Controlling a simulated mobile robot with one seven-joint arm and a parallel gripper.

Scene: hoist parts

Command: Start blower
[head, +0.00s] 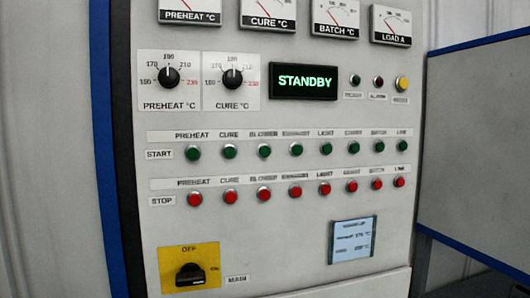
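A grey control panel (290,225) fills most of the head view. The green BLOWER start button (264,151) is third from the left in the START row. The red BLOWER stop button (264,193) sits below it in the STOP row. The display (303,81) reads STANDBY in green letters. My gripper is not in view, and nothing covers the buttons.
Neighbouring green buttons, CURE (230,152) and EXHAUST (295,149), sit close on either side. Two black dials (169,76) are above, and a black rotary switch (190,275) on a yellow plate is at lower left. A blue-framed grey panel (475,155) stands at right.

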